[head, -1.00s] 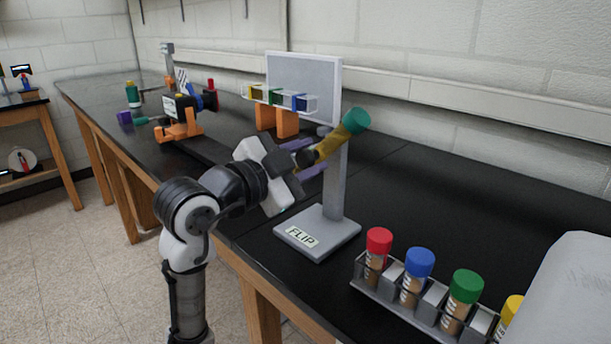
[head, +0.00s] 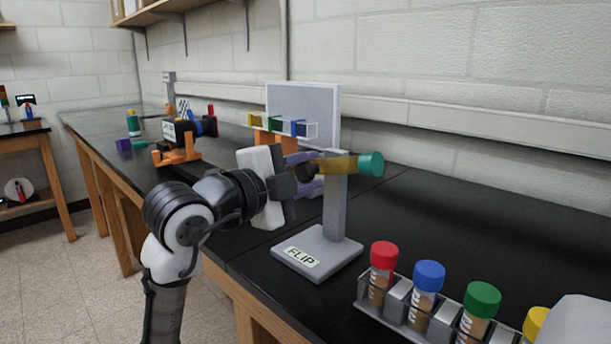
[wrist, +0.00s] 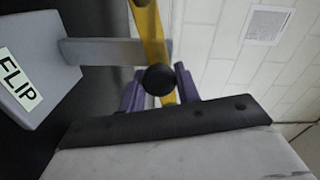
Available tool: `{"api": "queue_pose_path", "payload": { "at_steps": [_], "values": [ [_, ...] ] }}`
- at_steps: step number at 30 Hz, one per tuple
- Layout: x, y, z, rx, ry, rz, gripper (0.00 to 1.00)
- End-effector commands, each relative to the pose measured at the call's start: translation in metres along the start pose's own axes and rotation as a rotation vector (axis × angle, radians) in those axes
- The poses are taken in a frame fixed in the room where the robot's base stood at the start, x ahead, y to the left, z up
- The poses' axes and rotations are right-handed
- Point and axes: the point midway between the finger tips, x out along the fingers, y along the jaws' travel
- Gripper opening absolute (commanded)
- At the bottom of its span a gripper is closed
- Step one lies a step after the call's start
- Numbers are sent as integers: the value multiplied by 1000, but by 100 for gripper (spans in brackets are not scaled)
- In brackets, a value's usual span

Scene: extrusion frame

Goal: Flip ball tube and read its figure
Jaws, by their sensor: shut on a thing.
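The ball tube (head: 345,165) is yellow with a green cap at its right end, and it lies nearly level in the head view. My gripper (head: 304,171) has purple fingers and is shut near the tube's left end, at the flip stand. In the wrist view the yellow tube (wrist: 152,45) runs upward past a round black knob (wrist: 160,79) between my gripper's purple fingers (wrist: 158,92). The grey flip stand (head: 337,215) has a post behind the tube and a base with a FLIP label. No figure is readable on the tube.
A metal rack (head: 395,299) at front right holds several tubes with red, blue, green and yellow caps. A white object (head: 585,325) is at the lower right corner. An orange-legged holder with coloured slots (head: 283,126) stands behind. The black bench right of the stand is clear.

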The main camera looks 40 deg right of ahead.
Motion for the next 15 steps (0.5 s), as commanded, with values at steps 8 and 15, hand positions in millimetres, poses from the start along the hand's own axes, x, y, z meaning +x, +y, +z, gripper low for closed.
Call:
{"api": "queue_pose_path", "payload": {
  "at_steps": [8, 15],
  "values": [
    [0, 1, 0, 2, 1, 2, 0],
    [0, 1, 0, 1, 1, 1, 51]
  ]
}}
